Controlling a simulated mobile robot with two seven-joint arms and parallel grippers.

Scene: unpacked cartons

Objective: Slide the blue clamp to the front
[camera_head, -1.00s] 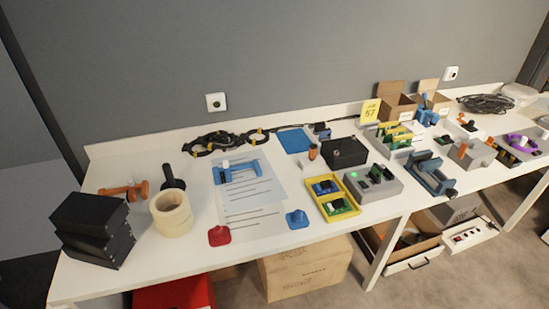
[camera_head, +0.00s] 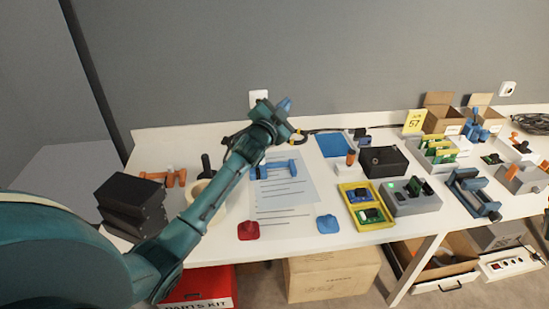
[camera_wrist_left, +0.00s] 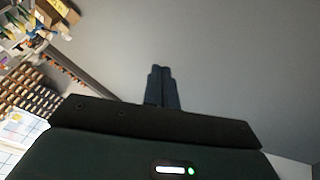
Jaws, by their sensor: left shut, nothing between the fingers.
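A blue clamp (camera_head: 278,170) lies on a white sheet (camera_head: 285,212) printed with several dark lines, on the white table. My left arm crosses in front of its left side and hides part of the area around it. My left gripper (camera_head: 285,104) is raised above the back of the table, higher in the picture than the clamp and apart from it. Its fingers are shut and empty; they also show together in the left wrist view (camera_wrist_left: 162,72), against the grey wall. My right gripper is not in view.
A red piece (camera_head: 248,230) and a blue piece (camera_head: 327,224) sit near the sheet's front corners. Black boxes (camera_head: 130,205) and a partly hidden tape roll (camera_head: 200,192) stand at left. A yellow tray (camera_head: 347,205) and a grey-blue vise (camera_head: 472,192) are at right.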

